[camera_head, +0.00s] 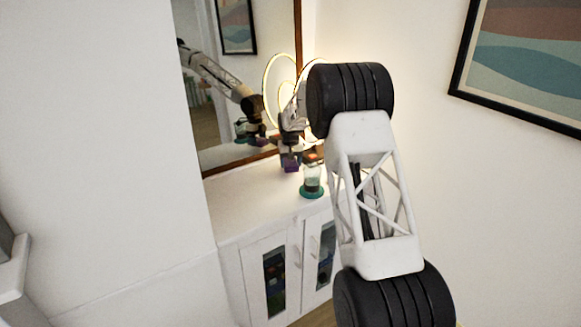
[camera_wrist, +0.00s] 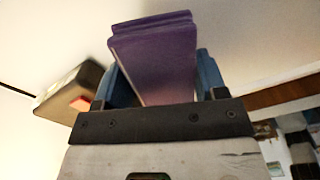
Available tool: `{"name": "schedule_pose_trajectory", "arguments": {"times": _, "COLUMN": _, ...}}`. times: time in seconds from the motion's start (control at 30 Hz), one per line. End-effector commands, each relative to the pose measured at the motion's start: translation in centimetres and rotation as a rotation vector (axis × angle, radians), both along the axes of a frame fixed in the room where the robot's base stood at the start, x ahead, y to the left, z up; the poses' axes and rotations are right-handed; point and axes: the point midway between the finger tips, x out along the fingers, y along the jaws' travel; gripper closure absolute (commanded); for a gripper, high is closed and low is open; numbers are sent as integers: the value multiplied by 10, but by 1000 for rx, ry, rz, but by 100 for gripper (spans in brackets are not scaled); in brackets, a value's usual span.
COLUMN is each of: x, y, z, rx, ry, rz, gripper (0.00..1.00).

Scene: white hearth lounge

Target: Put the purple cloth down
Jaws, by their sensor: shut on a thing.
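The purple cloth (camera_wrist: 155,62) looks like a folded, flat block in the wrist view. It sits between the two blue fingers of my gripper (camera_wrist: 163,82), which is shut on it. In the head view the purple cloth (camera_head: 291,167) shows as a small patch under my gripper (camera_head: 290,158), over the white cabinet top (camera_head: 245,205). I cannot tell whether the cloth touches the cabinet top. Part of the gripper and wrist is hidden behind my arm.
A clear jar (camera_head: 312,178) on a teal base (camera_head: 312,192) stands close right of the cloth. A dark box with a reddish patch (camera_wrist: 72,92) lies left in the wrist view. A lit ring lamp (camera_head: 266,85) and a mirror (camera_head: 225,85) are behind. The cabinet top's front left is clear.

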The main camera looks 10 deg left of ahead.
Motion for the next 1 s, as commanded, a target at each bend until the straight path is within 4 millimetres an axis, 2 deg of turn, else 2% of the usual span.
{"name": "schedule_pose_trajectory", "arguments": {"times": 0.03, "x": 0, "y": 0, "z": -7, "rx": -1, "ry": 2, "rz": 0, "gripper": 62}}
{"name": "schedule_pose_trajectory", "arguments": {"times": 0.2, "x": 0, "y": 0, "z": -17, "rx": 0, "ry": -1, "rz": 0, "gripper": 62}}
{"name": "schedule_pose_trajectory", "arguments": {"times": 0.7, "x": 0, "y": 0, "z": -22, "rx": 0, "ry": 0, "rz": 0, "gripper": 62}}
{"name": "schedule_pose_trajectory", "arguments": {"times": 0.73, "x": 0, "y": 0, "z": -22, "rx": 0, "ry": 0, "rz": 0, "gripper": 30}}
{"name": "schedule_pose_trajectory", "arguments": {"times": 0.87, "x": 0, "y": 0, "z": -22, "rx": 0, "ry": 0, "rz": 0, "gripper": 10}}
{"name": "schedule_pose_trajectory", "arguments": {"times": 1.0, "x": 0, "y": 0, "z": -22, "rx": 0, "ry": 0, "rz": 0, "gripper": 9}}
